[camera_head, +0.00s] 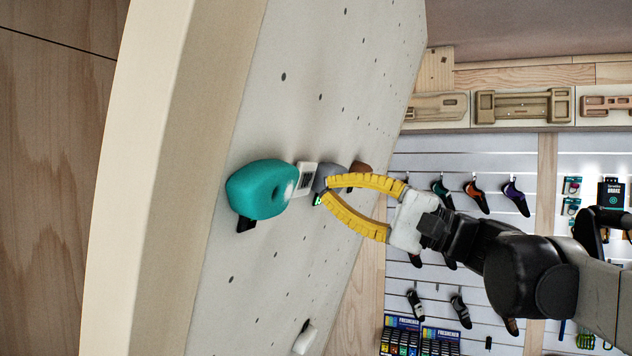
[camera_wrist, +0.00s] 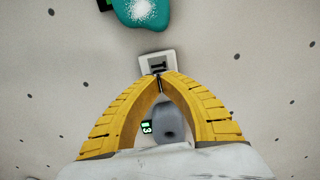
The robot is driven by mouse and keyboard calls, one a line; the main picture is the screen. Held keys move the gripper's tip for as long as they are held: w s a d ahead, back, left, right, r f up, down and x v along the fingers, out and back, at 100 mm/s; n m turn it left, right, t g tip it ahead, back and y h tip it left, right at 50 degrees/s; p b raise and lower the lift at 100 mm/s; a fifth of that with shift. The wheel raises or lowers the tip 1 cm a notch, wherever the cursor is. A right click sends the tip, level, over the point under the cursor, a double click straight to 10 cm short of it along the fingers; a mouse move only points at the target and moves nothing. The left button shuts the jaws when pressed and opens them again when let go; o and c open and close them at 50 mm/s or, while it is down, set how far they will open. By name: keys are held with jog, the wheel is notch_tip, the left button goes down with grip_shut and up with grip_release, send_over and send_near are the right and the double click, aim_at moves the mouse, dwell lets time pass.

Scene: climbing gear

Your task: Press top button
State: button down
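A small white plate (camera_head: 307,179) with a dark mark sits on the pale climbing wall, beside the teal hold. I take it to be the button. In the wrist view the white plate (camera_wrist: 148,65) lies just beyond my fingertips, with a dark T-shaped mark on it. My gripper (camera_head: 326,190) has two curved yellow fingers. In the wrist view my gripper (camera_wrist: 158,82) has its tips together, overlapping the plate's near edge in the picture. Contact with the plate cannot be told. Nothing shows held.
A teal hold (camera_head: 262,189) with a chalky patch is beside the plate. A grey hold (camera_wrist: 170,122) and a green-lit number tag (camera_wrist: 147,127) show between my fingers. A brown hold (camera_head: 360,168) is nearby.

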jog(key=shift+p+x, duration=0.35)
jog(key=shift+x, duration=1.45)
dwell(0.4)
jog(key=shift+d, duration=0.1)
jog(key=b, duration=0.1)
send_near(307, 180)
jog(key=shift+x, duration=0.95)
jog(key=s+f+h+b, duration=0.3)
jog(key=f+b, duration=0.4)
jog(key=f, duration=0.8)
jog(key=s+a+f+g+h+b, duration=0.1)
jog(key=s+f+h+b, duration=0.2)
jog(key=f+b, duration=0.75)
jog(key=s+f+h+b, duration=0.3)
jog(key=f, duration=1.5)
jog(key=s+d+f+n+h+b, duration=0.1)
jog(key=s+d+f+h+b, duration=0.2)
jog(key=f, duration=1.1)
jog(key=s+d+f+n+h+b, duration=0.1)
jog(key=s+d+f+h+b, duration=0.2)
jog(key=d+f+b, duration=0.4)
jog(key=s+d+f+n+h+b, duration=0.2)
jog(key=d+f+h+b, duration=0.3)
jog(key=f+b, duration=0.7)
notch_tip(307, 180, down, 10)
jog(key=shift+s+d+r+t, duration=0.1)
jog(key=shift+s+d+t, duration=0.2)
jog(key=shift+s+d, duration=0.2)
